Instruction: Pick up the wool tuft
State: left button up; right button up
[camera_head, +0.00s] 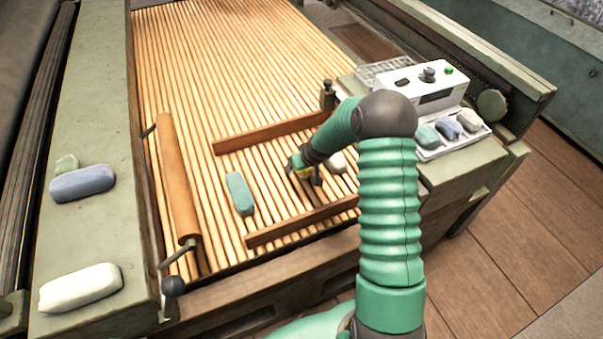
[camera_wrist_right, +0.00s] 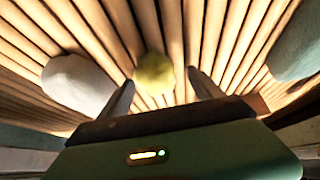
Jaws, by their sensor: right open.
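The wool tuft, a small round yellow clump, lies on the slatted lattice. In the right wrist view the wool tuft (camera_wrist_right: 154,72) is between and slightly beyond the two fingertips of my right gripper (camera_wrist_right: 161,84), which is open with a visible gap on each side. In the head view only a bit of yellow shows at my right gripper (camera_head: 307,178), which is low over the slats; my arm hides part of that spot. I cannot tell how high the fingers are above the slats. My left gripper is not in view.
On the slats, a teal block (camera_head: 240,194) lies left and a whitish lump (camera_head: 337,162) right of my gripper. Two wooden bars (camera_head: 268,133) (camera_head: 300,221) flank the area. A wooden roller (camera_head: 178,180) is farther left. A tray (camera_head: 455,143) with several pieces stands right.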

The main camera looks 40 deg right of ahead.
jog(key=shift+x, duration=0.85)
jog(key=shift+d, duration=0.15)
jog(key=shift+s, duration=0.1)
jog(key=c, duration=1.4)
